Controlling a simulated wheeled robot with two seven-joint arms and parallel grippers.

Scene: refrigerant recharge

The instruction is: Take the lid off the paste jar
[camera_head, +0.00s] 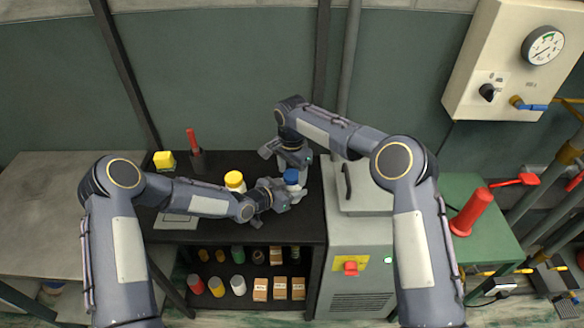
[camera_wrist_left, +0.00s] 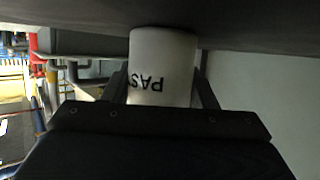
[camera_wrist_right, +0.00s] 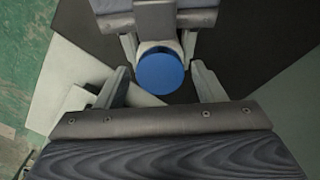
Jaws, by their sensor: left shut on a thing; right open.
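The paste jar (camera_wrist_left: 162,65) is white with black lettering, shown upside down in the left wrist view. My left gripper (camera_head: 287,192) is shut on the jar's body, one finger on each side, at the right part of the black bench top. The jar's blue lid (camera_head: 291,175) is on top, and it shows as a round blue disc in the right wrist view (camera_wrist_right: 160,73). My right gripper (camera_wrist_right: 160,80) is open above the jar, its fingers apart on either side of the lid and not touching it. My grippers partly hide the jar in the head view.
A yellow-lidded jar (camera_head: 235,180) stands left of the paste jar, behind my left forearm. A grey machine (camera_head: 352,258) stands right of the bench. Lower shelves hold several jars and boxes.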

